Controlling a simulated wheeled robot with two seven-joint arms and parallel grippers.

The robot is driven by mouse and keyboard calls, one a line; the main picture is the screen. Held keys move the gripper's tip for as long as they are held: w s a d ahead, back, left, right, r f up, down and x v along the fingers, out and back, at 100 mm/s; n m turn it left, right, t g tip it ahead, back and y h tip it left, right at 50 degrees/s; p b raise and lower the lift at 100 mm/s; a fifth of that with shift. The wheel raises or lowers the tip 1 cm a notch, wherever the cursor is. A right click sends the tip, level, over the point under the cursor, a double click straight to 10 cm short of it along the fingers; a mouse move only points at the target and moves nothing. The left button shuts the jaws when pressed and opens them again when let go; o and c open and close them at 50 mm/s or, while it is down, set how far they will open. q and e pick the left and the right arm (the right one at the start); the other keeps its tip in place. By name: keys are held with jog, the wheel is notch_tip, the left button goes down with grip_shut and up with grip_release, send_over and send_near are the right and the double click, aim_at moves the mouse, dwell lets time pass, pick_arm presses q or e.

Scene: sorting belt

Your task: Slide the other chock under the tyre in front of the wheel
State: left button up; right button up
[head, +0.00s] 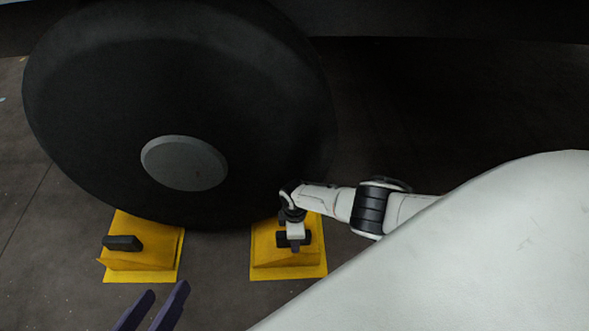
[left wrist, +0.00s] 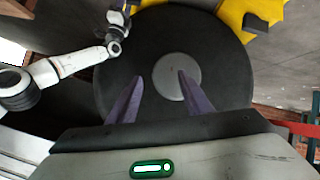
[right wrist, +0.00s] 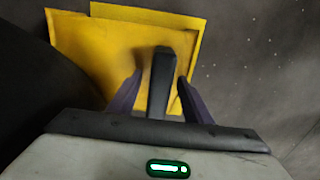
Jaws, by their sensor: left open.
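The big black tyre (head: 270,110) with a grey hub (head: 185,163) stands on the floor. One yellow chock (head: 145,264) with a black handle lies at its lower left, and the other yellow chock (head: 262,262) lies at its lower right. Both come close up to the tyre; contact is unclear. My right gripper (head: 293,238) is at the right chock's handle. In the right wrist view its fingers (right wrist: 160,78) stand apart on both sides of the black handle (right wrist: 160,100), with gaps visible. My left gripper (head: 165,293) is open and empty, below the left chock.
The dark vehicle body (head: 450,20) overhangs above the wheel. Dark floor (head: 215,285) is clear between the two chocks. In the left wrist view, a red bar (left wrist: 300,128) shows at the right edge.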

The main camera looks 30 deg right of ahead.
jog(key=shift+s, duration=0.1)
jog(key=shift+r, duration=0.25)
notch_tip(320, 180, up, 9)
jog(key=p, duration=0.8)
pick_arm(q)
jog(key=s+a+f+g+y+p, duration=0.1)
jog(key=a+f+y, duration=0.2)
jog(key=a, duration=0.2)
jog(key=shift+s+f, duration=0.2)
jog(key=shift+f, duration=0.05)
pick_arm(e)
jog(key=shift+r, duration=0.45)
